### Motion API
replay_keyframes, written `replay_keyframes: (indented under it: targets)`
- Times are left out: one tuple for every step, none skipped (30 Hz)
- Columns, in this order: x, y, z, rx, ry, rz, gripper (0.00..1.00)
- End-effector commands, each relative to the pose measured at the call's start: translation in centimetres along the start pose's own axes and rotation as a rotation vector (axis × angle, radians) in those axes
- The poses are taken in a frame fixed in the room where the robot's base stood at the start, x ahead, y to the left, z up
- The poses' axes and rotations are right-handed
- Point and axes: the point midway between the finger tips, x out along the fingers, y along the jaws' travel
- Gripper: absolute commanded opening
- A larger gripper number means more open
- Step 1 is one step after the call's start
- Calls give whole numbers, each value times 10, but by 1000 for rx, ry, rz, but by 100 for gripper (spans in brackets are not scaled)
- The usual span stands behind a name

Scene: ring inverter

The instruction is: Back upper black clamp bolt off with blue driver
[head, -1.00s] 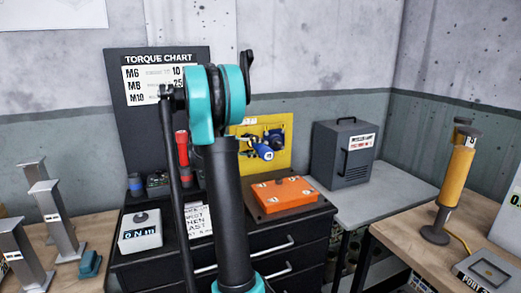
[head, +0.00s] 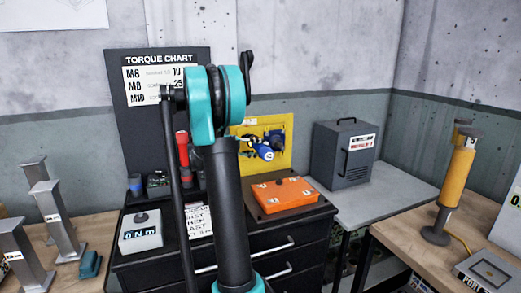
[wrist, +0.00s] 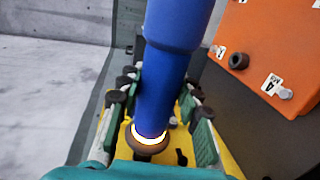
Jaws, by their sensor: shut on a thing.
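The blue driver (wrist: 165,80) fills the middle of the wrist view, with a glowing ring near its lower end. My gripper (wrist: 160,82) is shut on it, with green-padded fingers on either side. In the head view the driver (head: 264,151) is in front of the yellow board (head: 285,128). The orange box (head: 283,194) lies on the dark cabinet to the right of my arm. In the wrist view a dark round bolt (wrist: 238,61) and a grey bolt (wrist: 285,93) show on the orange box (wrist: 285,30). I cannot tell whether the dark one is the upper clamp bolt.
A red tool (head: 184,148) stands behind my arm by the torque chart (head: 140,140). A white box (head: 140,232) sits on the cabinet's left side. A grey case (head: 343,155) stands on the bench at right. A yellow post (head: 458,180) stands farther right. Grey bench space is free beside the case.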

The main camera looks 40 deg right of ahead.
Motion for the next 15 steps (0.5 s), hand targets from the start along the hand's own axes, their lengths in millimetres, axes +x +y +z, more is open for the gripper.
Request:
replay_keyframes:
  targets:
    - [-1, 1, -2, 1, 5, 2, 0]
    - [-1, 1, -2, 1, 5, 2, 0]
    - [-1, 1, -2, 1, 5, 2, 0]
    - [-1, 1, -2, 1, 5, 2, 0]
    - [-1, 1, -2, 1, 5, 2, 0]
    - [-1, 1, -2, 1, 6, 2, 0]
    - [-1, 1, -2, 1, 6, 2, 0]
    - [-1, 1, -2, 1, 6, 2, 0]
    - [-1, 1, -2, 1, 6, 2, 0]
    - [-1, 1, -2, 1, 6, 2, 0]
    - [-1, 1, -2, 1, 6, 2, 0]
    - [-1, 1, -1, 1, 6, 2, 0]
    - [-1, 1, -1, 1, 6, 2, 0]
    - [-1, 1, 0, 1, 6, 2, 0]
    - [-1, 1, 2, 1, 6, 2, 0]
